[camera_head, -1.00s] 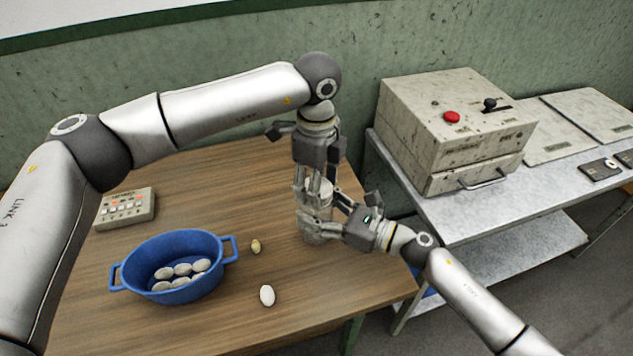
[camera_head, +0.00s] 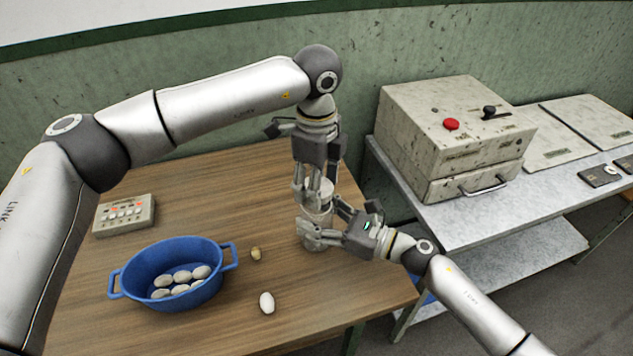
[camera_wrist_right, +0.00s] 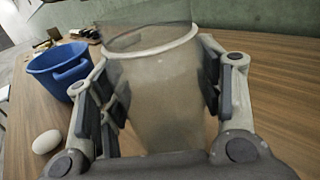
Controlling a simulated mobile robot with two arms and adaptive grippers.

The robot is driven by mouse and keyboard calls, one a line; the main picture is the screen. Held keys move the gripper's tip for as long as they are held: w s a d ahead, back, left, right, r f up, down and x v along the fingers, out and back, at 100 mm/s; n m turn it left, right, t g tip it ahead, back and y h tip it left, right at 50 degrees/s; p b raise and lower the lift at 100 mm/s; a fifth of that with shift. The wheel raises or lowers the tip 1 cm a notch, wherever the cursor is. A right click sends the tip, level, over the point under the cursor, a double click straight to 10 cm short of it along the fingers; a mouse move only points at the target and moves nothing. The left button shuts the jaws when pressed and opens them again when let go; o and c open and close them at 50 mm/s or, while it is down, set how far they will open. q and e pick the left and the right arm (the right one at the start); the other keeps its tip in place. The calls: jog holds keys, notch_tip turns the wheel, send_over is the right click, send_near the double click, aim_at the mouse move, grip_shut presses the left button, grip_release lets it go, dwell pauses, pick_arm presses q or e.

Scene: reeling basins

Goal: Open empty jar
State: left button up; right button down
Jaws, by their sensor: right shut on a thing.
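A pale, see-through jar (camera_head: 318,217) stands upright near the table's right edge. My right gripper (camera_head: 325,236) is shut around its body from the right. In the right wrist view the jar (camera_wrist_right: 158,95) fills the space between the fingers, with its pale round rim toward the top. A greyish see-through shape shows above that rim; I cannot tell whether it is a lid or glass. My left gripper (camera_head: 316,192) points down directly over the jar's top, its fingers beside a whitish piece there. I cannot tell whether they grip it.
A blue two-handled basin (camera_head: 172,292) holds several white cocoons. A white cocoon (camera_head: 267,303) and a small brownish one (camera_head: 256,254) lie loose on the wooden table (camera_head: 222,210). A button box (camera_head: 124,214) is at the left. A worn machine (camera_head: 455,130) stands on the metal side table.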

pick_arm(q)
jog(key=shift+r, duration=2)
pick_arm(e)
jog(key=shift+c, duration=1.6)
grip_release()
